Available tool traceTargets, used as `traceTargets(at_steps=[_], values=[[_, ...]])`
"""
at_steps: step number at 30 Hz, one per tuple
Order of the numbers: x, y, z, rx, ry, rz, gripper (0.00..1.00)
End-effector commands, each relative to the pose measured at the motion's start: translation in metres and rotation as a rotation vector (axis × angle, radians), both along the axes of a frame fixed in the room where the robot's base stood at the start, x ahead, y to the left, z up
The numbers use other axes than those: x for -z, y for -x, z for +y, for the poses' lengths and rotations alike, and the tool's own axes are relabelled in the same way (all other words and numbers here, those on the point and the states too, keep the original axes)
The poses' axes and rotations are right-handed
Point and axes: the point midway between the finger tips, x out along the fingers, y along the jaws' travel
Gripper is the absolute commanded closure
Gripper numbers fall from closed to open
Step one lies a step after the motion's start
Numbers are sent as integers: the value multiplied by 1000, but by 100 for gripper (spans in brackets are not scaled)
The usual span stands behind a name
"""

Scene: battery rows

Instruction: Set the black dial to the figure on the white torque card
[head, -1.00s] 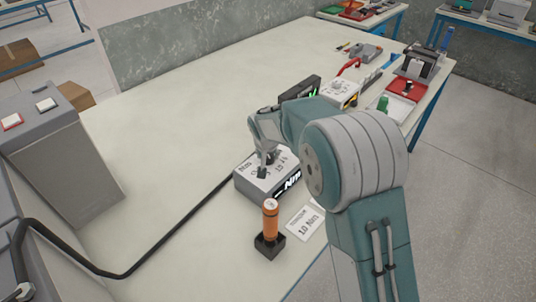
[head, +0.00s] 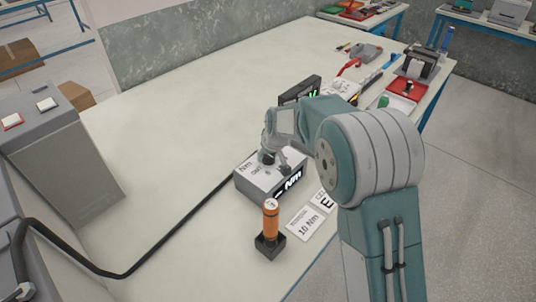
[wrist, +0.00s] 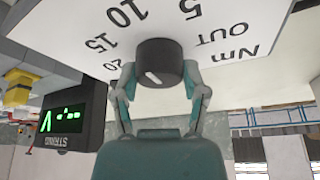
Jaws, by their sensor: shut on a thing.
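The black dial (wrist: 158,62) sits on the white face (wrist: 215,55) of a grey box, marked 5, 10, 15, 20, OUT and Nm. My gripper (wrist: 158,80) has one finger on each side of the dial and is shut on it. The dial's short white pointer line shows, but I cannot tell which figure it meets. In the head view my gripper (head: 270,155) is over the box (head: 246,178) and mostly hides the dial. The white torque card (head: 306,224) lies in front of the box and reads 10 Nm.
An orange-handled tool (head: 270,220) stands in a black holder (head: 269,246) left of the card. Another card (head: 325,203) with an E lies beside it. A black display (wrist: 75,118) shows green marks.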

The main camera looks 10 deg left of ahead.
Motion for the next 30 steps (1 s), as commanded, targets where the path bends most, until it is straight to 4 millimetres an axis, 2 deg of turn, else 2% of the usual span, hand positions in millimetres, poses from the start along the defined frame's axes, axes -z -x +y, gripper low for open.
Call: traceTargets(at_steps=[11,12,14,26,30], values=[[4,2,0,-5,4,9,91],[4,2,0,-5,4,9,34],[4,2,0,-5,4,9,9],[0,1,-1,-4,1,2,9],[-10,3,-3,-4,0,-1,9]])
